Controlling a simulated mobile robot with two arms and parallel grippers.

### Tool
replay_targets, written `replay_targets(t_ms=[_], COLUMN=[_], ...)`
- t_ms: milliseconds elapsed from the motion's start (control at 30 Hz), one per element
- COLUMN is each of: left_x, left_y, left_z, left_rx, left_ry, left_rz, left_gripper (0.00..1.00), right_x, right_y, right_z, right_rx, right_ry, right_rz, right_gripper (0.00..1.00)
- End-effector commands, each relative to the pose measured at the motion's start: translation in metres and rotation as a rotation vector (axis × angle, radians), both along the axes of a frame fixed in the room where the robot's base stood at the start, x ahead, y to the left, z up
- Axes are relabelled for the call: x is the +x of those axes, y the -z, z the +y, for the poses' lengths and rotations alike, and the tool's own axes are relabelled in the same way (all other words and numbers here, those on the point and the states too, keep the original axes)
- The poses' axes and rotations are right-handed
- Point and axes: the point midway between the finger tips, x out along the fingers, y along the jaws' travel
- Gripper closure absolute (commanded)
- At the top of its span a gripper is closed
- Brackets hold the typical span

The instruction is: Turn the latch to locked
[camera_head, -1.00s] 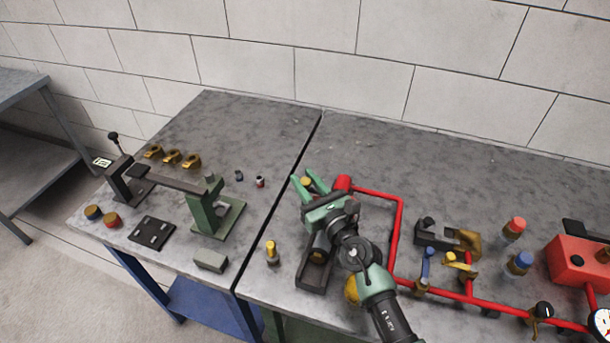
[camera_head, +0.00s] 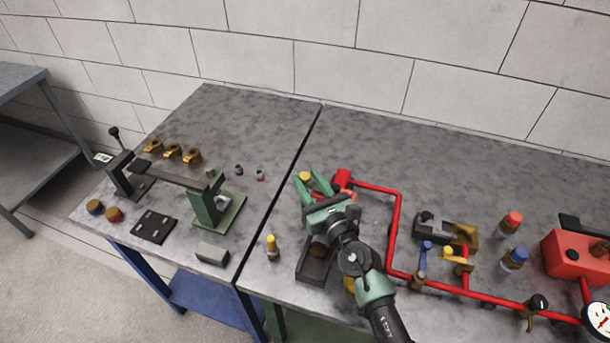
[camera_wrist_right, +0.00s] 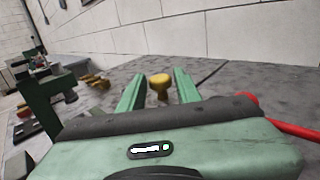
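I cannot tell for certain which part is the latch. A small yellow knob (camera_head: 305,176) stands near the back of the right-hand bench, by the fingertips of my right gripper (camera_head: 313,182). In the right wrist view the yellow knob (camera_wrist_right: 160,85) shows in the gap between the two green fingers (camera_wrist_right: 158,88), which are apart with nothing clamped. Whether they touch the knob is unclear. A black bracket with a brass part (camera_head: 455,233) sits to the right on the same bench. My left gripper is out of view.
Red piping (camera_head: 397,225) runs just right of my right gripper. A dark block (camera_head: 314,268) and a yellow-topped brass piece (camera_head: 272,247) stand near it. A green stand (camera_head: 207,208) with a dark bar is on the left bench. The back of the right bench is clear.

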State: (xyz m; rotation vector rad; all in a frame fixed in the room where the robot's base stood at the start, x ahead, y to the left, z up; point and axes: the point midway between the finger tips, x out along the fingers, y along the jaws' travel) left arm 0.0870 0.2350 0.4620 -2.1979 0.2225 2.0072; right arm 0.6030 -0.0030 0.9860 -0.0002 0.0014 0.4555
Motion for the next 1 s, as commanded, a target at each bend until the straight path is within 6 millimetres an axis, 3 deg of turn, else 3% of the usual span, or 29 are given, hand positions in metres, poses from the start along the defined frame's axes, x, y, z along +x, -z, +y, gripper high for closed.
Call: replay_targets(t_ms=[100, 333, 1000], left_x=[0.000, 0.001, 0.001], left_y=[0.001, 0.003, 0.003], left_z=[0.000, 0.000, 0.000], left_rx=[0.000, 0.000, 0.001], left_ry=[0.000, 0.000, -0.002], left_rz=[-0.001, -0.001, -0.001], left_gripper=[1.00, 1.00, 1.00], right_x=[-0.021, -0.047, -0.051], right_y=[0.002, 0.001, 0.000], right_z=[-0.011, -0.023, -0.025], right_rx=[-0.001, 0.000, 0.000], right_ry=[0.001, 0.000, 0.000], right_rz=[0.002, 0.001, 0.000], right_gripper=[0.67, 0.67, 0.67])
